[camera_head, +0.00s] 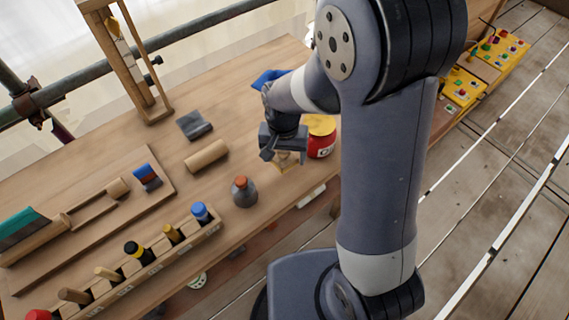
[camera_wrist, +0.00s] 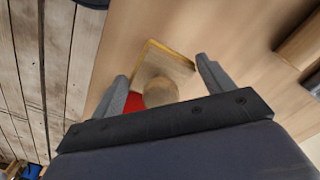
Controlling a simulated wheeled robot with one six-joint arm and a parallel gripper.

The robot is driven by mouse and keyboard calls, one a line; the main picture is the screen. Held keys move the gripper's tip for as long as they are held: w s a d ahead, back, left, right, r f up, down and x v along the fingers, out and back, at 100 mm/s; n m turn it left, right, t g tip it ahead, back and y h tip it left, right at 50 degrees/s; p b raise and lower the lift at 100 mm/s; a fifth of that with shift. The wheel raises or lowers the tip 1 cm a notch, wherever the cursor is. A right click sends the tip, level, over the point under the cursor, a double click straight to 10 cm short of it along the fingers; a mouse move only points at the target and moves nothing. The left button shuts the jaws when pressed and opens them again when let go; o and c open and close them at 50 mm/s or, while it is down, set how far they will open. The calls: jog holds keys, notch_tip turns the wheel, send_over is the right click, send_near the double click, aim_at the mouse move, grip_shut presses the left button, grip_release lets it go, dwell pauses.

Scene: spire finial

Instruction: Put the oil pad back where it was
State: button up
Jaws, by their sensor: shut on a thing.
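The oil pad, a pale block with a yellowish edge (camera_head: 285,161) and a rounded wooden knob, is at my gripper (camera_head: 284,152) near the table's front edge. In the wrist view the pad (camera_wrist: 166,62) shows between the two fingers of my gripper (camera_wrist: 163,85), with its knob towards the palm. My gripper is shut on the oil pad. The pad is over the wooden table top; I cannot tell whether it touches it. Fingers and arm partly hide it in the head view.
A red tin with a yellow lid (camera_head: 320,136) stands close right of my gripper. A grey bottle with an orange cap (camera_head: 244,191) stands to the left. Bare table lies between.

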aim_at(284, 160)
jog(key=shift+f, duration=2.05)
jog(key=shift+f, duration=0.2)
jog(key=o, duration=1)
jog(key=shift+c, duration=0.2)
jog(key=shift+r, duration=0.1)
notch_tip(284, 160, up, 12)
jog(key=shift+r, duration=0.15)
